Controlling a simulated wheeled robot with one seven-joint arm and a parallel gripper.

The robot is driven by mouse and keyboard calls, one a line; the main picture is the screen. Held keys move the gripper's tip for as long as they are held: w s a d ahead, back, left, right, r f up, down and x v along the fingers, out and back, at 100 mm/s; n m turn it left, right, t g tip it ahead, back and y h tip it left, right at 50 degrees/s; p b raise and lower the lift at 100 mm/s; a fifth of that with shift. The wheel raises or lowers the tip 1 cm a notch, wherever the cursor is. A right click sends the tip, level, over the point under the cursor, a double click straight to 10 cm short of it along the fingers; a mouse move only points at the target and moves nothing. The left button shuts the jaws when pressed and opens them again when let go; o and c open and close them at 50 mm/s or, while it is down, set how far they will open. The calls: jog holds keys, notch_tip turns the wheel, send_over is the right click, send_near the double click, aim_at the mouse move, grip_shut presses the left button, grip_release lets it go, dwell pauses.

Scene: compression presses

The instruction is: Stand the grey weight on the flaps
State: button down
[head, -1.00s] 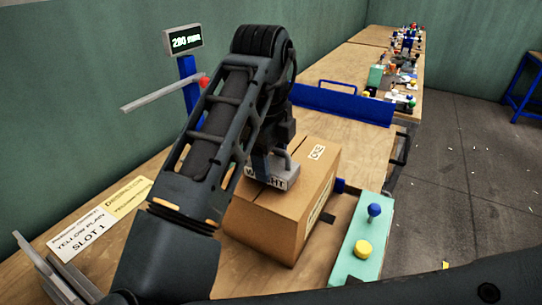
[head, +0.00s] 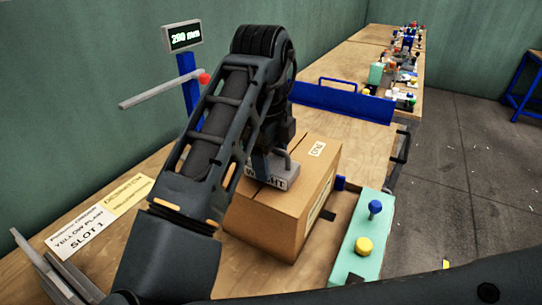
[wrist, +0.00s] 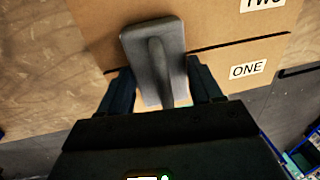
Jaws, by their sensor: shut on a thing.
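The grey weight (head: 279,176), marked WEIGHT and with a raised handle, is at the near part of the top of the cardboard box (head: 268,226). It also shows in the wrist view (wrist: 153,52) over the box's flaps (wrist: 205,25), beside a dark seam. My gripper (head: 268,160) is shut on the weight from above, a finger on each side in the wrist view (wrist: 160,85). I cannot tell whether the weight's base touches the flaps. My arm hides the box's left part in the head view.
A green control panel (head: 347,262) with blue and yellow knobs stands right of the box. A blue barrier (head: 345,104) lies behind it. A post with a display (head: 185,38) reading about 290 mm and a grey bar (head: 158,93) stand at back left. Slot signs (head: 80,238) lie at left.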

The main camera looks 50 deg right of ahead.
jog(key=shift+c, duration=0.6)
grip_release()
jog(key=shift+f, duration=0.1)
jog(key=r, duration=0.5)
jog(key=a+r, duration=0.1)
jog(key=r, duration=0.1)
jog(key=shift+s+r, duration=0.1)
jog(key=shift+r, duration=0.3)
